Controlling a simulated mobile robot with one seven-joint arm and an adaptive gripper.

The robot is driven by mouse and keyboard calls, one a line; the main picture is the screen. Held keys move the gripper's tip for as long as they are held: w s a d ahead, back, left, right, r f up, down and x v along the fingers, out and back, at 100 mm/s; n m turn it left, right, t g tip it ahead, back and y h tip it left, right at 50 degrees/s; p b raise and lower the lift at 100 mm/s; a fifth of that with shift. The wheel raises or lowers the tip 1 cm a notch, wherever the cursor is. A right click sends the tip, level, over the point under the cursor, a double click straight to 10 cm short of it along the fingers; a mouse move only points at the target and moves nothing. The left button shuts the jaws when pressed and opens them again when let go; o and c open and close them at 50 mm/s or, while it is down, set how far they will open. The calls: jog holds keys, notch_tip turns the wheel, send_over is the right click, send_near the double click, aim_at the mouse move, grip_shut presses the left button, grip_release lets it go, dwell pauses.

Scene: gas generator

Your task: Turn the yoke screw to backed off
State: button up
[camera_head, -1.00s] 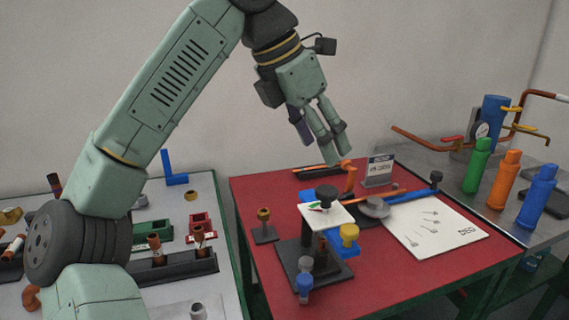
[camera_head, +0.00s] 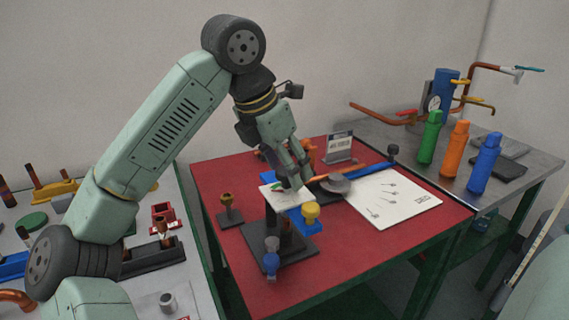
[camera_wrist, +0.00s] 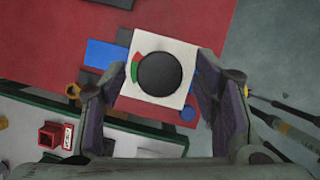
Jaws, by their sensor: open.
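The yoke screw's round black knob (camera_wrist: 160,74) sits on a white square plate (camera_wrist: 186,58) in the wrist view. A green and red arc is printed on the plate, left of the knob. No pointer shows clearly on the knob. My gripper (camera_wrist: 157,86) is open, with one finger on each side of the knob; I cannot tell whether they touch it. In the head view my gripper (camera_head: 296,180) is over the white plate (camera_head: 268,195) on its dark stand (camera_head: 253,240), and its fingers hide the knob.
A yellow knob (camera_head: 311,211), a blue knob (camera_head: 271,263) and a small brass-topped post (camera_head: 228,209) stand close around the stand on the red table (camera_head: 350,255). A white printed sheet (camera_head: 400,202) lies to the right. Green, orange and blue bottles (camera_head: 485,163) stand farther right.

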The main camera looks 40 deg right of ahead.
jog(key=c, duration=1.1)
jog(key=shift+c, duration=0.2)
